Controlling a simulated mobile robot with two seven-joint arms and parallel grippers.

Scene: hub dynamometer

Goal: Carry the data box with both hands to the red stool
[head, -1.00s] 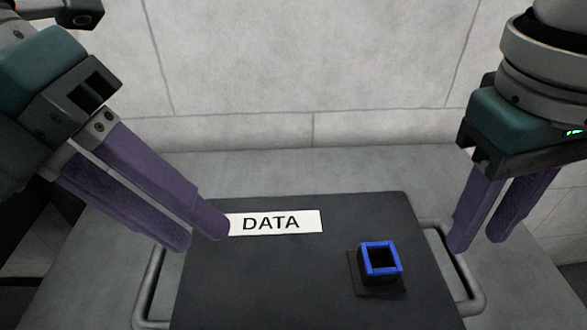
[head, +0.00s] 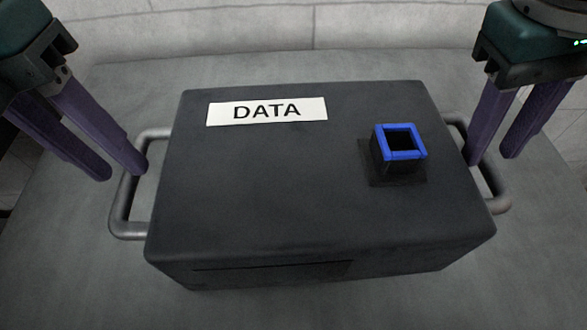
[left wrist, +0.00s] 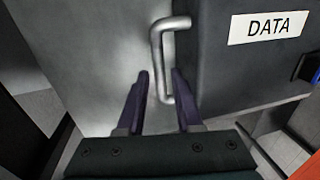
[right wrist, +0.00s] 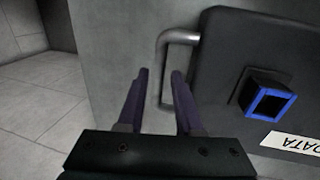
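The data box (head: 270,195) is a dark grey case with a white DATA label and a pipe handle on each side. It rests on a grey surface. My left gripper (head: 124,175) is open at the left handle (head: 120,205), one finger inside the loop and one outside. The left wrist view shows this handle (left wrist: 156,50) between the fingers. My right gripper (head: 490,159) is open at the right handle (head: 496,190), with its fingers on either side of the bar. The right wrist view shows that handle (right wrist: 162,55) too. Contact with the bars is unclear.
A black socket with a blue rim (head: 400,155) stands on the lid at the right. The grey tabletop (head: 60,270) is clear around the box. A pale wall (head: 380,25) rises behind. An orange-red surface (left wrist: 306,122) shows at the left wrist view's right edge, possibly the stool.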

